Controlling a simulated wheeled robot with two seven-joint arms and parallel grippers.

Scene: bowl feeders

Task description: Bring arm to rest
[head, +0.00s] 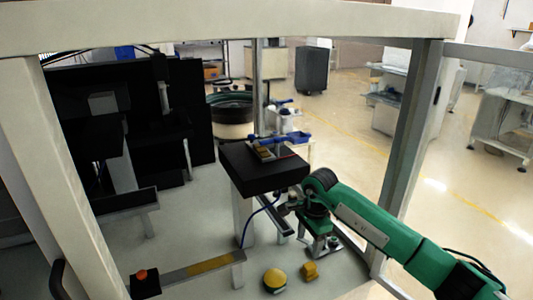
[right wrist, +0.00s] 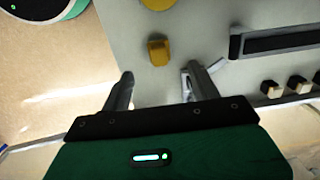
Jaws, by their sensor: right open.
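My right arm, green and black, comes in from the right in the head view. Its gripper (head: 288,205) is beside the black box-topped stand (head: 262,168), above the grey table. In the right wrist view my right gripper (right wrist: 160,82) has its two fingers spread apart with nothing between them. A small yellow block (right wrist: 158,50) lies on the grey surface beyond the fingertips, apart from them. My left arm and gripper are not in view.
In the head view a yellow dome (head: 275,279) and a yellow block (head: 310,271) are on the table near the front. A rail (head: 205,267) lies to the left. A round bowl feeder (head: 232,115) is behind.

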